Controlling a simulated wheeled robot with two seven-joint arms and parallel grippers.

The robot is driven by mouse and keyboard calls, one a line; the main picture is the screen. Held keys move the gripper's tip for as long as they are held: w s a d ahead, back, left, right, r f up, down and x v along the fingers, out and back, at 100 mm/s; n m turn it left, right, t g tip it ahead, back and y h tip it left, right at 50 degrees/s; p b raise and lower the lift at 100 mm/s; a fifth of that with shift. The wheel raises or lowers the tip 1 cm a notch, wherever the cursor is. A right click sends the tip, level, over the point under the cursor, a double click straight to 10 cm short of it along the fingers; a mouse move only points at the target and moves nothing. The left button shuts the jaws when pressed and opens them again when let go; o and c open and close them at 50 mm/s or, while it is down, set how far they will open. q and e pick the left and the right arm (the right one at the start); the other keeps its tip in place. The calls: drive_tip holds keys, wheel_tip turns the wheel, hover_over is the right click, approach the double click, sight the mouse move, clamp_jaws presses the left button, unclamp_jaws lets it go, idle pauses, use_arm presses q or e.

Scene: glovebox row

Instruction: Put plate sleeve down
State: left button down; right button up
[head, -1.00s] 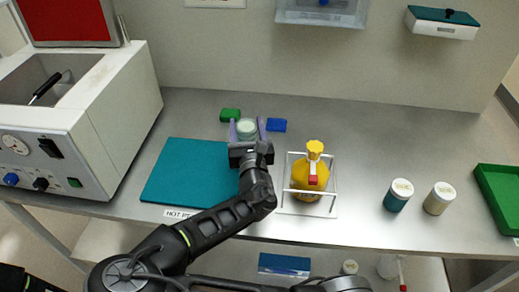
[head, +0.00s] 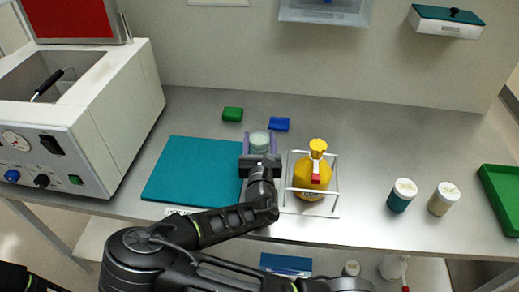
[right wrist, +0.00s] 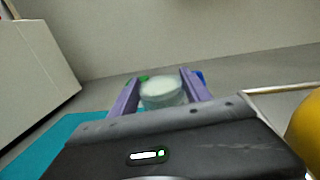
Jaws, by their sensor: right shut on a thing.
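My right gripper (head: 260,149) has two purple fingers, one on each side of a pale green-white round piece, which I take to be the plate sleeve (head: 259,138). In the right wrist view the plate sleeve (right wrist: 162,92) sits between the fingers (right wrist: 158,97). The gripper is shut on it, between the teal mat (head: 190,171) and the yellow bottle (head: 312,174). The sleeve's underside is hidden, so I cannot tell whether it touches the bench. My left gripper is out of view.
A white wire rack (head: 334,190) surrounds the bottle. A green block (head: 233,114) and a blue block (head: 279,124) lie behind the gripper. Two capped jars (head: 402,195) and a green tray (head: 497,190) stand right. A white machine (head: 105,110) stands left. The bench's back right is clear.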

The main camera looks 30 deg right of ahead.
sight(260, 148)
drive_tip(key=shift+r, duration=0.1)
drive_tip(key=shift+f, duration=1.9)
drive_tip(key=shift+f+b, duration=0.2)
drive_tip(key=shift+b, duration=0.2)
drive_tip(key=o, duration=1.5)
drive_tip(key=shift+r, duration=0.15)
drive_tip(key=shift+r+p, duration=0.15)
drive_tip(key=shift+p, duration=0.15)
drive_tip(key=b+v, duration=0.1)
drive_tip(key=v, duration=0.6)
drive_tip(key=shift+s+a, duration=0.2)
